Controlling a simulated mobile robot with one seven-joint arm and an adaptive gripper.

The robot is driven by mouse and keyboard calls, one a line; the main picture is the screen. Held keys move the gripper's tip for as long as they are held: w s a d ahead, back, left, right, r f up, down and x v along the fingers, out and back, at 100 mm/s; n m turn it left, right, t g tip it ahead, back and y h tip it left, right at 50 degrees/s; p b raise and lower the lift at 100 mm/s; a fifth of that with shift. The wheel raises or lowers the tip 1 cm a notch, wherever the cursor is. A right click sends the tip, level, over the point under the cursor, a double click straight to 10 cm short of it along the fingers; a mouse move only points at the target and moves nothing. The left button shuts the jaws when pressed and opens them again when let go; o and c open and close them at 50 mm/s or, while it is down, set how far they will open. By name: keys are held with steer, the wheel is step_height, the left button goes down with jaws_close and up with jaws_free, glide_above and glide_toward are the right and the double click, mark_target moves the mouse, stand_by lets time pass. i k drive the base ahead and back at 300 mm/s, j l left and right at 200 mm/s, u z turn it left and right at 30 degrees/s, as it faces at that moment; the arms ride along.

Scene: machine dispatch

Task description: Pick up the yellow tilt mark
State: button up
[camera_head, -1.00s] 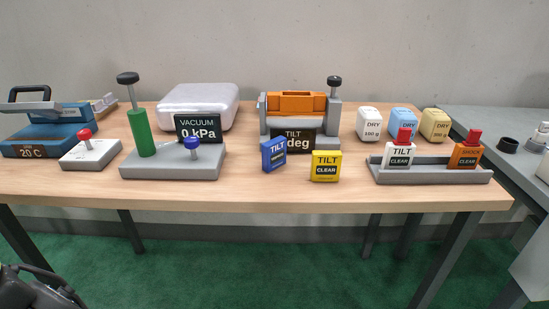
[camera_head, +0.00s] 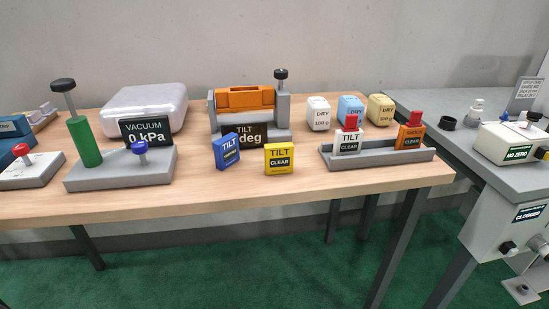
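The yellow tilt mark (camera_head: 279,158) is a small upright block with a dark label reading "TILT CLEAR". It stands near the front edge of the wooden table (camera_head: 300,193), right of centre in the head view. A blue tilt mark (camera_head: 227,152) stands just left of it, apart from it. Behind them is the orange and grey tilt device (camera_head: 246,97) with a dark "TILT deg" display, partly hidden by the blue mark. My gripper is not in view.
A grey tray (camera_head: 390,156) holding a white tilt block (camera_head: 348,142) and an orange block (camera_head: 409,137) stands to the right. Several DRY blocks stand behind it. The vacuum stand (camera_head: 120,172) is on the left. A grey side table (camera_head: 465,130) adjoins at the right.

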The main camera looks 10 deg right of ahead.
mark_target(279, 157)
steer(key=l+z, duration=0.1)
steer(key=l, duration=0.3)
steer(key=i+l+z, duration=0.15)
steer(key=l, duration=0.25)
steer(key=l+z, duration=0.1)
steer(key=l, duration=0.3)
steer(key=i+l+z, duration=0.1)
steer(key=l, duration=0.3)
steer(key=i, duration=0.1)
